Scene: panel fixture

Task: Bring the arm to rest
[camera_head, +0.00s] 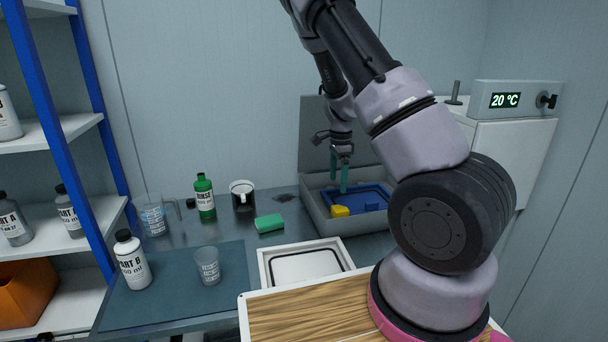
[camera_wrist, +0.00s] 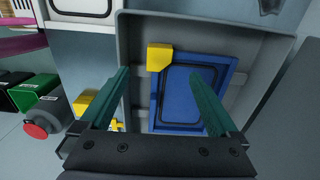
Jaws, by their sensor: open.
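My arm reaches from the lower right over the bench, and my gripper (camera_head: 342,172) hangs over the open grey case (camera_head: 312,210) at the back. In the wrist view my gripper (camera_wrist: 162,100) has its two green fingers spread wide, with nothing held between them. Below the fingers, inside the grey case (camera_wrist: 135,60), lies a blue frame-shaped panel (camera_wrist: 180,120) with a dark outline. A yellow block (camera_wrist: 159,57) sits at a corner of the panel; it also shows in the head view (camera_head: 340,211). I cannot tell whether the fingertips touch anything.
A white tray (camera_head: 268,275) lies in front of the case. A green sponge (camera_head: 269,223), black mug (camera_head: 242,194), green bottle (camera_head: 204,196), Part B bottle (camera_head: 131,260) and clear cups stand left. A blue-post shelf (camera_head: 62,130) is far left.

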